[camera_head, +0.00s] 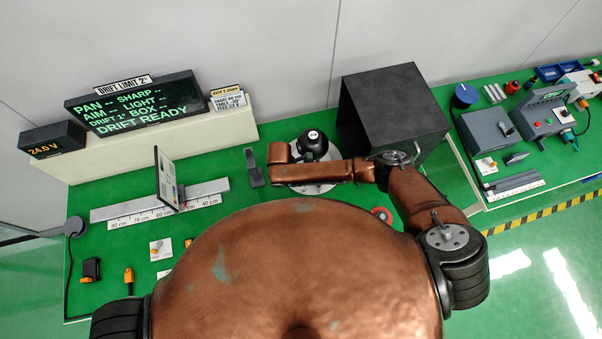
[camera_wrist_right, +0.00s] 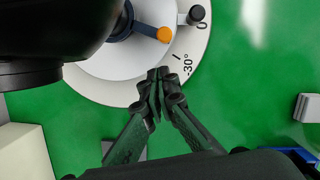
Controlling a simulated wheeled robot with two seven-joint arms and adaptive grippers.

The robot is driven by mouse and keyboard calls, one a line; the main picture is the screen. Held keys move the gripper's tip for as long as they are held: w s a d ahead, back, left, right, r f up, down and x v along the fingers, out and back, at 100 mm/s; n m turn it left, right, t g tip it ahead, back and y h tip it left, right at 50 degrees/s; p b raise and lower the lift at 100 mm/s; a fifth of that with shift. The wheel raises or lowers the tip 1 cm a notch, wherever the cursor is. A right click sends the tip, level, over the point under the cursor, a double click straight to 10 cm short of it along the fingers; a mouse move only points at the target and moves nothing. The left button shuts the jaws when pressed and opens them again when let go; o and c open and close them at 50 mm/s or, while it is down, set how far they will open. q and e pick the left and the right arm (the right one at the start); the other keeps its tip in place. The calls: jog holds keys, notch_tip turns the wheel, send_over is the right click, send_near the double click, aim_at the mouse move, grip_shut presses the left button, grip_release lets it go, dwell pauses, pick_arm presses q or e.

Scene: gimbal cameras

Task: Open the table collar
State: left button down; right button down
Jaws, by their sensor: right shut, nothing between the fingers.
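A round white turntable (camera_head: 305,186) with degree marks stands on the green bench, partly hidden by my right arm; it also shows in the right wrist view (camera_wrist_right: 135,92). On it, a dark lever with an orange tip (camera_wrist_right: 165,35) reaches out from the centre. Beside it a pale arm ends in a black knob (camera_wrist_right: 196,14) near the 0 mark. I cannot tell which is the table collar. My right gripper (camera_wrist_right: 158,78) is shut and empty, its tips over the dial's rim near the -30° mark, apart from the orange tip. My left gripper is out of view.
A black round-headed device (camera_head: 313,143) stands over the turntable, and a dark box (camera_head: 393,108) is behind right. A ruler rail (camera_head: 200,192) with an upright card (camera_head: 166,177) lies left. A display (camera_head: 135,103) reads "DRIFT READY". Small parts lie at front left.

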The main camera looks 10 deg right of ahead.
jog(key=shift+s+a+r, duration=0.1)
jog(key=shift+s+a, duration=0.1)
jog(key=shift+a, duration=0.35)
jog(key=shift+s+a+r, duration=0.1)
jog(key=shift+s+a, duration=0.05)
jog(key=shift+a, duration=0.4)
jog(key=v, duration=0.9)
jog(key=shift+d+r+b, duration=0.2)
jog(key=shift+r+b, duration=0.15)
jog(key=shift+b, duration=0.1)
